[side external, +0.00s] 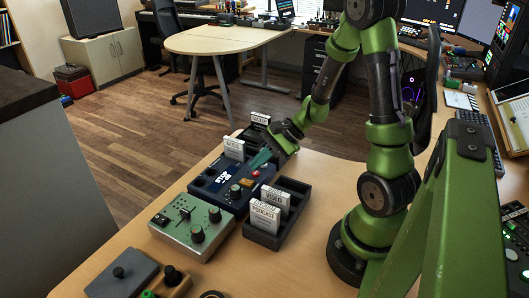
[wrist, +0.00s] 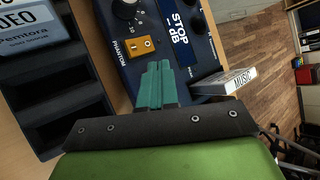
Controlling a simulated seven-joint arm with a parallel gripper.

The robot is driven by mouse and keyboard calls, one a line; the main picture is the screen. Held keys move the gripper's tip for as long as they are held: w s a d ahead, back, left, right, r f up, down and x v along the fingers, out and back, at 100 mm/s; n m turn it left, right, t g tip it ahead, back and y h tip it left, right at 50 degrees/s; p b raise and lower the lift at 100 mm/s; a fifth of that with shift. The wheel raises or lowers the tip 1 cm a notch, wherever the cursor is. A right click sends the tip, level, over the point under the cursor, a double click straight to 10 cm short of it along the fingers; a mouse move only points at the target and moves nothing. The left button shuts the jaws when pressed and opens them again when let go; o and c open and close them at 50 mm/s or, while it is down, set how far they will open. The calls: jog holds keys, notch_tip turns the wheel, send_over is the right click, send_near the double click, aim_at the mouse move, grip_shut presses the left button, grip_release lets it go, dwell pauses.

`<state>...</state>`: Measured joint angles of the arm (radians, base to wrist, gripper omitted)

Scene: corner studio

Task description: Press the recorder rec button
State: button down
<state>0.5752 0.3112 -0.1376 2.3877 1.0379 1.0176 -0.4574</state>
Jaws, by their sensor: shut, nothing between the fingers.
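The recorder (side external: 228,186) is a dark blue box on the wooden desk, with knobs and a display on top. A small red spot, perhaps the rec button (side external: 256,173), shows near its right end. In the wrist view the recorder (wrist: 200,80) has a display reading "STOP" and "dB", a knob and an orange switch marked "PHANTOM"; no red button shows there. My gripper (side external: 260,159) is shut and empty, its teal fingers over the recorder's far right part. In the wrist view my gripper (wrist: 157,66) hides part of the top. Whether the fingertips touch it I cannot tell.
A dark rack (side external: 262,240) with upright cards, "VIDEO" and "PODCAST", stands right of the recorder. A "MUSIC" card (wrist: 238,76) stands by its other side. A green-grey knobbed box (side external: 185,235) sits in front. Bare desk (side external: 325,185) lies between rack and arm.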

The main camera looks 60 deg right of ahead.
jog(key=shift+f, duration=0.15)
dwell(0.4)
jog(key=shift+f, duration=0.3)
dwell(0.3)
jog(key=shift+r, duration=0.45)
jog(key=shift+r, duration=3)
jog(key=shift+f, duration=0.1)
